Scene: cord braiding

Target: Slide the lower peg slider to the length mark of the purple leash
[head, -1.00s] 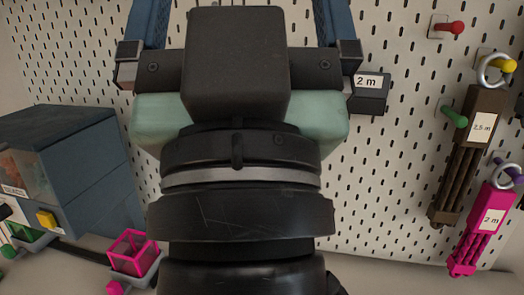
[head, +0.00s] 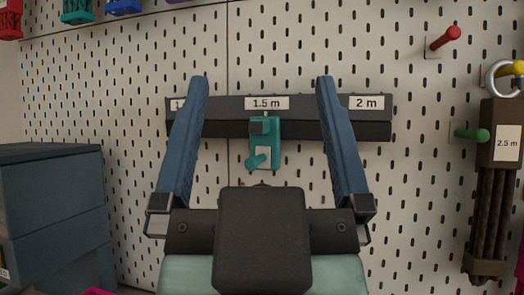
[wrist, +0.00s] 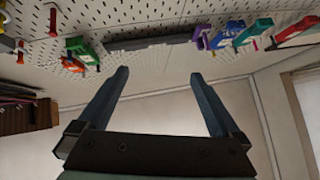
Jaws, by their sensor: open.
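The teal peg slider (head: 265,142) sits on a dark rail (head: 220,128) on the pegboard, just under the 1.5 m label (head: 267,103). Its peg sticks out toward me. The 2 m label (head: 366,102) is to the right; the left label is partly hidden by my finger. My gripper (head: 262,82) is open and empty, its blue fingers left and right of the slider in the picture, without visible contact. It also shows in the wrist view (wrist: 160,73). A purple item (wrist: 200,38) hangs in the wrist view; I cannot read a length on it.
A red peg (head: 446,38), a green peg (head: 471,135) and a brown braided cord holder marked 2.5 m (head: 499,180) are at the right. A blue-grey cabinet (head: 55,215) stands at the left. Coloured items hang along the top edge. The pegboard around the rail is clear.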

